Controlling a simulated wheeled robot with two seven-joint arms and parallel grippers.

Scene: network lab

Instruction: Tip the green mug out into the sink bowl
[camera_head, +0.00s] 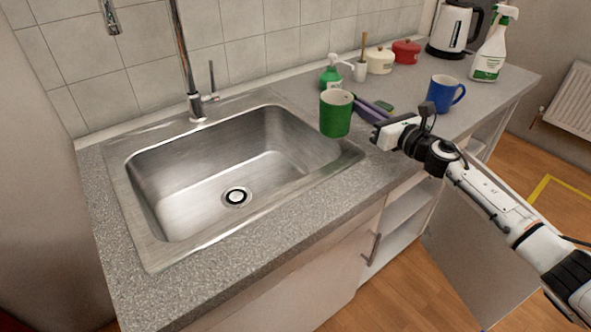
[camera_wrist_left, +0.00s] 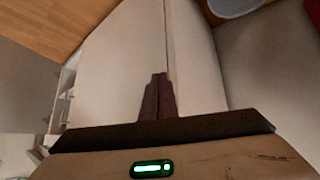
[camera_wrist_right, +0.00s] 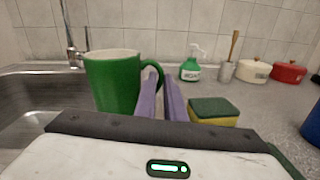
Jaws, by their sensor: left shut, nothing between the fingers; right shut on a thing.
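The green mug (camera_head: 336,115) is upright at the right rim of the sink bowl (camera_head: 185,195). My right gripper (camera_head: 362,106) is shut on the mug's handle from the right. In the right wrist view, the mug (camera_wrist_right: 112,82) shows left of the purple fingers (camera_wrist_right: 160,96), with its handle reaching between them. The mug's inside and base are hidden in that view, and I cannot tell whether it touches the rim. My left gripper (camera_wrist_left: 158,95) is shut and empty, in front of pale cabinet fronts. It is outside the head view.
A green soap bottle (camera_head: 331,74) stands behind the mug. A green-and-yellow sponge (camera_wrist_right: 214,111) lies just right of the fingers. A blue mug (camera_head: 441,94) stands further right. The tap (camera_head: 196,100) rises behind the sink. The bowl is empty around its drain (camera_head: 236,197).

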